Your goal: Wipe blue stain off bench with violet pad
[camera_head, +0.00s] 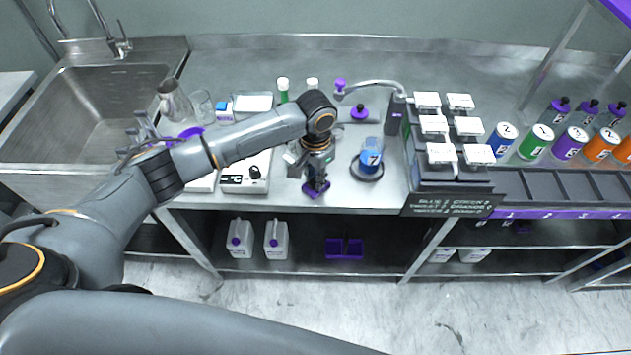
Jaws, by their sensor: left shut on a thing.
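My left gripper (316,180) reaches over the steel bench (335,206) from the left, pointing down near the front edge. It is shut on a violet pad (316,190), which shows at its fingertips, low over or on the bench top. I cannot tell whether the pad touches the surface. No blue stain can be made out on the bench; the pad, gripper and arm hide part of the top there. My right gripper is not in view.
Farther right is a dark rack with white trays (440,154). The sink (90,105) is at far left.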

